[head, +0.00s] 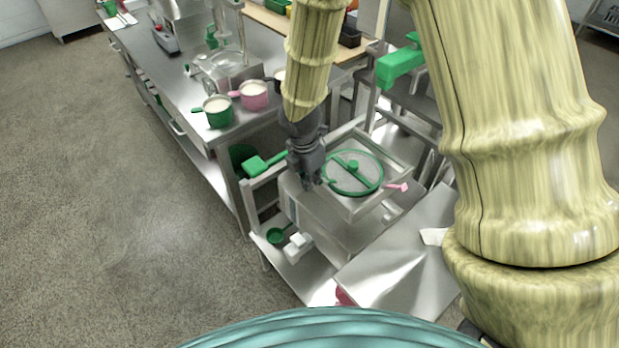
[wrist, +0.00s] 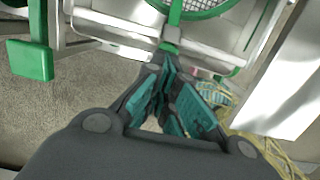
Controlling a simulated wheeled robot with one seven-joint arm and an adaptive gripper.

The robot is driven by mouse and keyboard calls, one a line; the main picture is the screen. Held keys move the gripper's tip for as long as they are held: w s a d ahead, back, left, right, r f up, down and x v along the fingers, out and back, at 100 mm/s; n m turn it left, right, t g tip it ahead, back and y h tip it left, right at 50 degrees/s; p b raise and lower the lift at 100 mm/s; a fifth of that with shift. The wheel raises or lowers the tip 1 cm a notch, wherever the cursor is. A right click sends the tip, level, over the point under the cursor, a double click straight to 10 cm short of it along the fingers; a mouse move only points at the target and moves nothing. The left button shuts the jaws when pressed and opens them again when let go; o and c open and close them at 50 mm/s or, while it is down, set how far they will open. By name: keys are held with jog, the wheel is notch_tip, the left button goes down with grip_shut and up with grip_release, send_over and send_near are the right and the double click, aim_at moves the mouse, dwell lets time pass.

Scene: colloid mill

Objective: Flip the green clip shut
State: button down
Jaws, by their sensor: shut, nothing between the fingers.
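The round green-rimmed mesh lid (head: 353,172) with a green crossbar lies on the steel housing, below and right of my arm. It also shows at the top of the wrist view (wrist: 197,10). A small green clip (wrist: 170,36) sticks out from the lid's rim. In the head view the clip (head: 330,181) shows just beside my gripper. My gripper (head: 310,184) is shut and empty at the left edge of the housing. In the wrist view its fingertips (wrist: 168,62) are right by the clip; I cannot tell whether they touch it.
A pink clip (head: 398,187) sits on the lid's right side. A green block-shaped handle (head: 263,163) stands out left of the housing, and another (head: 399,65) is behind. Green (head: 217,111) and pink (head: 254,94) pots stand on the steel bench. Floor at left is clear.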

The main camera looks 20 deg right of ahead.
jog(key=shift+r, duration=0.1)
jog(key=s+a+r+p, duration=0.1)
jog(key=a+r, duration=0.3)
jog(key=r, duration=0.8)
jog(key=shift+s+a, duration=0.15)
jog(key=shift+s, duration=0.1)
dwell(0.4)
